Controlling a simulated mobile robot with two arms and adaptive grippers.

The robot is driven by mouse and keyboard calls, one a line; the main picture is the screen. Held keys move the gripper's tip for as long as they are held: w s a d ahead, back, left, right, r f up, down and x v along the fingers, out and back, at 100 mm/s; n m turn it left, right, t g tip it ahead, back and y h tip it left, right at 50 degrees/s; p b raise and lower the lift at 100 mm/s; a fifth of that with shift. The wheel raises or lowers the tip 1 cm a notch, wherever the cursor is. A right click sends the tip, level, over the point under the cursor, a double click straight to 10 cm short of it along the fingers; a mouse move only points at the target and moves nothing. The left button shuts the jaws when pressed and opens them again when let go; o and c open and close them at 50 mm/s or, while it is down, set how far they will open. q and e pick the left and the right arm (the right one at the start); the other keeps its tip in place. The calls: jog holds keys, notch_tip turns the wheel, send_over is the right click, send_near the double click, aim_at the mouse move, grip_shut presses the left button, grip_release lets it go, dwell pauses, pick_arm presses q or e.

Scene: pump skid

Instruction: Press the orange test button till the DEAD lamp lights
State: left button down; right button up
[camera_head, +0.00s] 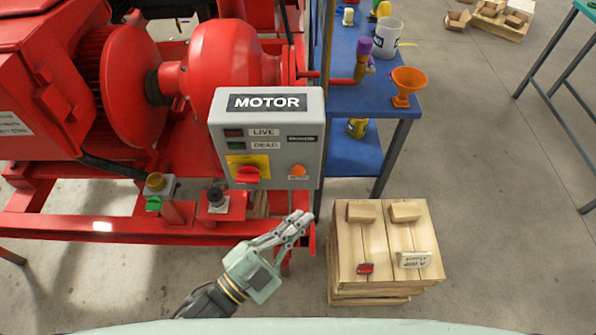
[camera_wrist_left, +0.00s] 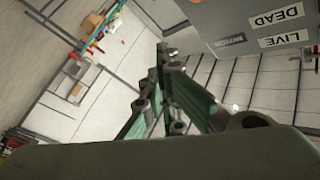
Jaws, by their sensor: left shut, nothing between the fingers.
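The grey control box (camera_head: 268,110) marked MOTOR stands in front of the red pump. The orange test button (camera_head: 298,170) is on its lower right, beside a red rotary switch (camera_head: 248,175) on a yellow plate. The DEAD lamp (camera_head: 235,146) looks dark green and unlit. The LIVE lamp (camera_head: 233,132) above it looks dark red. My left gripper (camera_head: 301,222) is shut and empty, below the button and apart from the box. In the left wrist view its fingers (camera_wrist_left: 166,62) point past the box face (camera_wrist_left: 215,15); the button is not clearly seen there. My right gripper is out of view.
A wooden crate (camera_head: 385,285) with wood blocks, a red piece and a small sign stands right of the gripper. A blue bench (camera_head: 350,98) with a funnel (camera_head: 407,84) and mug is behind. Red skid rails (camera_head: 80,232) lie left. Open floor lies right.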

aim_at(298, 171)
pick_arm(q)
jog(key=w, duration=0.8)
jog(key=shift+b, duration=0.4)
dwell(1.0)
jog(key=shift+w, duration=0.45)
